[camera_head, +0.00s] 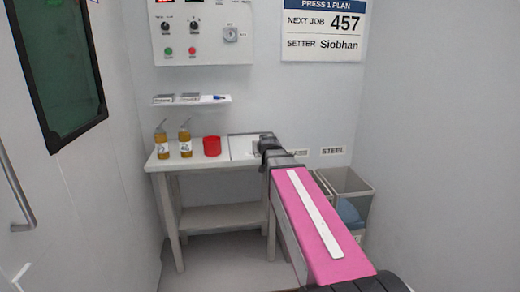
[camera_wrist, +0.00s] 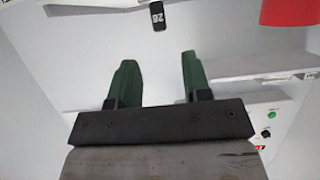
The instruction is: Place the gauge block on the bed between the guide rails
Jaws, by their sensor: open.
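My gripper (camera_wrist: 158,64) shows two green fingers in the wrist view, apart with nothing between them. A small black piece with white characters (camera_wrist: 157,16) lies past the fingertips at the top of the wrist view, apart from them. I cannot tell for sure whether it is the gauge block. In the head view my arm reaches to the right end of the white bench (camera_head: 190,159), and the fingers cannot be made out there. I cannot make out a bed with guide rails in either view.
A red cup (camera_head: 212,146) stands on the bench beside two amber bottles (camera_head: 185,143); the cup also shows in the wrist view (camera_wrist: 290,12). A small shelf (camera_head: 190,100) and a control panel (camera_head: 203,35) are on the wall above. Grey bins (camera_head: 347,190) stand at right.

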